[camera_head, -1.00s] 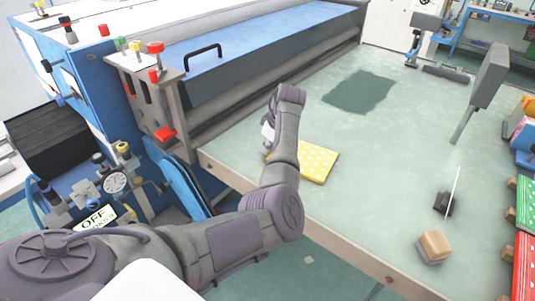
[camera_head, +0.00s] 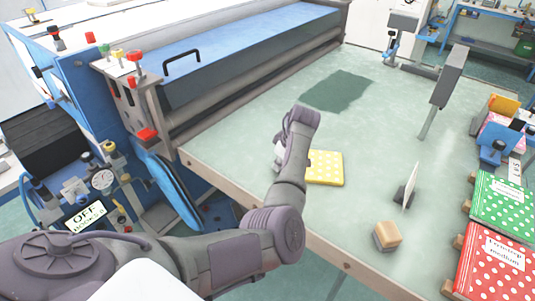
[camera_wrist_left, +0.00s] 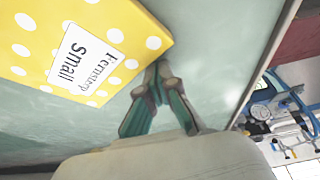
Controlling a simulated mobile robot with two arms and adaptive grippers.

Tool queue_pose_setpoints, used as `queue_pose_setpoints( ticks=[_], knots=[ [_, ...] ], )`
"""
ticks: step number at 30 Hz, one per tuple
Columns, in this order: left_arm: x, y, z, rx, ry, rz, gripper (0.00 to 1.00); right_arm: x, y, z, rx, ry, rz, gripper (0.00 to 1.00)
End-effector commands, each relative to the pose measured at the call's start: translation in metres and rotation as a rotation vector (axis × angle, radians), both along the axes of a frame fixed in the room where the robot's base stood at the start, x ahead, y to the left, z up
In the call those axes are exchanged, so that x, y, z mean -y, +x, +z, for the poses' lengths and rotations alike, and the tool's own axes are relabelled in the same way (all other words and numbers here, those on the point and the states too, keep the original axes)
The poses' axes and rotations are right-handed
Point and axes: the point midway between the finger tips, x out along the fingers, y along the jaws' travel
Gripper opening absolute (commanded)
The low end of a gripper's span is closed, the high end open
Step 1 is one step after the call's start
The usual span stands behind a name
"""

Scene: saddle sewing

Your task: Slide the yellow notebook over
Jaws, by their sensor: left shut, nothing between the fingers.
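The yellow notebook with white dots (camera_head: 327,169) lies flat on the green-grey table (camera_head: 250,130), near its front edge. In the left wrist view the notebook (camera_wrist_left: 35,30) shows a white label reading "Fernstep Small". My left gripper (camera_wrist_left: 158,78) is shut and empty, with its fingertips close beside the notebook's edge; I cannot tell whether they touch it. In the head view my left wrist (camera_head: 296,140) is at the notebook's left side and hides the fingers. My right gripper is not in view.
A dark green patch (camera_head: 338,91) lies on the table further back. A wooden block (camera_head: 387,235) and an upright white card in a dark holder (camera_head: 404,194) stand to the right. Green (camera_head: 503,206) and red (camera_head: 495,262) dotted notebooks are at the right edge.

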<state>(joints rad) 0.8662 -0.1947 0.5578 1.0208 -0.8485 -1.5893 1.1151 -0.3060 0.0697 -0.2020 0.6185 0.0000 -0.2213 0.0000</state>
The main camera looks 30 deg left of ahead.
Motion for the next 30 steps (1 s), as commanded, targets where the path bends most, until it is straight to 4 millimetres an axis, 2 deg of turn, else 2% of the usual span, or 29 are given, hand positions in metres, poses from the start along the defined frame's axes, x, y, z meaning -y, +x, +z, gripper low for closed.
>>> queue_pose_setpoints(
  ticks=[1,3,6,13,20,23,30],
  knots=[
    [0.012,-0.001,0.002,-0.002,-0.003,-0.006,0.00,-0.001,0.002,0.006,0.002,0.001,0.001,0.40],
    [0.022,-0.002,0.002,-0.001,-0.002,-0.003,0.00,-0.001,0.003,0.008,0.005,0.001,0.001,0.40],
    [0.029,-0.002,0.001,-0.001,-0.002,-0.002,0.00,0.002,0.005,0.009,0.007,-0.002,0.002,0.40],
    [0.030,-0.002,0.000,0.001,-0.001,0.000,0.00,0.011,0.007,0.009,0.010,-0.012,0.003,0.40],
    [0.032,-0.002,0.004,0.002,0.000,-0.001,0.00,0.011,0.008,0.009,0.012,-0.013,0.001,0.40],
    [0.035,-0.001,0.016,0.005,0.001,-0.002,0.00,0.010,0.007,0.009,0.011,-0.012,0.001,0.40],
    [0.052,-0.003,0.064,0.005,-0.001,-0.002,0.00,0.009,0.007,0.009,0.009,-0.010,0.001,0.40]
  ],
)
